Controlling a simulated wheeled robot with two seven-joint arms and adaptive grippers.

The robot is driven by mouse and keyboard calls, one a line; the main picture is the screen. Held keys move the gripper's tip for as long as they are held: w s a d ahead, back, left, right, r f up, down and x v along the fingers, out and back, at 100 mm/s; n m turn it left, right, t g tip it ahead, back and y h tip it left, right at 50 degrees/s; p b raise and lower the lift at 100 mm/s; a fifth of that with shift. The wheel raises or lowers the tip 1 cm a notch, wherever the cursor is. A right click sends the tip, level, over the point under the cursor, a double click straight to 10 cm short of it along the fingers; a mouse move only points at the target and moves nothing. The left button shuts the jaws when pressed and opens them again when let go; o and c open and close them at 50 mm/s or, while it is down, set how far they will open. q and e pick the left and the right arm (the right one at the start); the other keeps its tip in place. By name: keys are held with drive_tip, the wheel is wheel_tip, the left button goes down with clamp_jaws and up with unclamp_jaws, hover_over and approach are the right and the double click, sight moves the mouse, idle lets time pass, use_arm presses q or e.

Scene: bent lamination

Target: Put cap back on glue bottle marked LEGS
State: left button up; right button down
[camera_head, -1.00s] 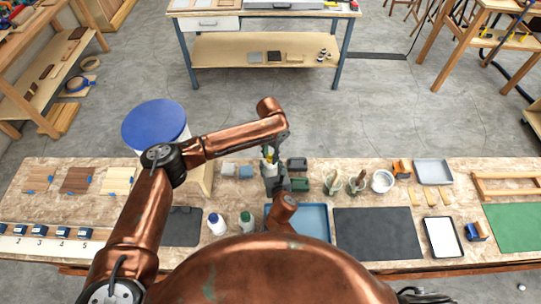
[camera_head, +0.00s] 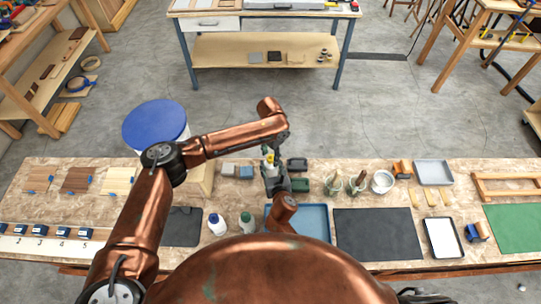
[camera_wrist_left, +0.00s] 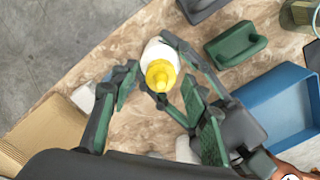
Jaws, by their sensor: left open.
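A white bottle (camera_wrist_left: 157,50) with a yellow nozzle top (camera_wrist_left: 162,74) shows in the left wrist view, amid the fingers of my left gripper (camera_wrist_left: 158,88). These dark fingers with green pads are open around it; I cannot tell whether they touch it. In the head view the yellow top (camera_head: 268,156) shows at my left gripper (camera_head: 272,178). Two more white bottles stand near the table's front edge, one with a blue top (camera_head: 214,219) and one with a green top (camera_head: 246,217). No LEGS marking is legible, and no loose cap can be made out. My right gripper is not in view.
A blue tray (camera_head: 315,218) lies right of my left gripper, beside a dark mat (camera_head: 376,234). A green block (camera_wrist_left: 236,46) lies close by. Cups and a white bowl (camera_head: 382,181) stand further right. A tub with a blue lid (camera_head: 154,123) stands behind my left arm.

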use_arm(q)
drive_tip(key=shift+r, duration=2.25)
drive_tip(key=shift+c, duration=0.4)
